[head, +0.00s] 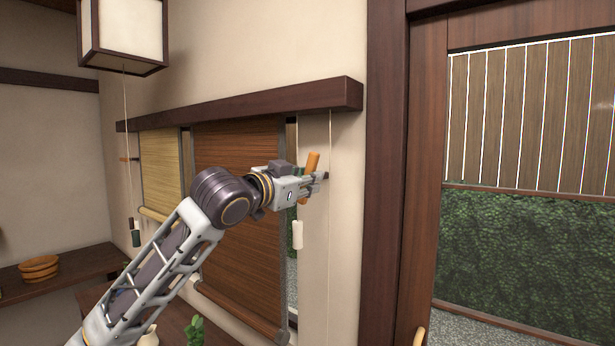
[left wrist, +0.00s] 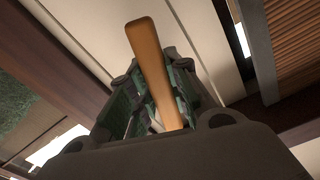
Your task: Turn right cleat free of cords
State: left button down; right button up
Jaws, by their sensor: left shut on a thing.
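The right cleat (head: 312,162) is an orange-brown wooden bar on the wall right of the dark blind. It stands nearly upright with a slight tilt, and its lower part is hidden by my gripper. My left gripper (head: 318,182) is shut on the right cleat. In the left wrist view the cleat (left wrist: 150,65) runs between the fingers of my left gripper (left wrist: 150,108). One thin cord (head: 330,135) hangs just right of the cleat. A white cord pull (head: 297,235) hangs below the gripper. Whether any cord touches the cleat is hidden. My right gripper is out of view.
A dark brown blind (head: 240,190) and a yellow blind (head: 161,175) hang under a wooden rail (head: 240,103). A lantern (head: 123,30) hangs above. A dark door post (head: 385,170) stands at right.

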pick_arm(q)
jog(key=n+p, duration=0.1)
jog(key=n, duration=0.2)
jog(key=shift+n, duration=0.4)
jog(key=c, duration=1.4)
grip_release()
jog(key=shift+o, duration=0.4)
jog(key=shift+s+a, duration=0.1)
jog(key=shift+s, duration=0.05)
jog(key=v, duration=1.1)
jog(key=shift+s+a, duration=0.15)
jog(key=shift+s, duration=0.15)
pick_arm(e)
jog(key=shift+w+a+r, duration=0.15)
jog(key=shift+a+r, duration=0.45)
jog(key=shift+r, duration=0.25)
pick_arm(q)
jog(key=shift+f, duration=0.15)
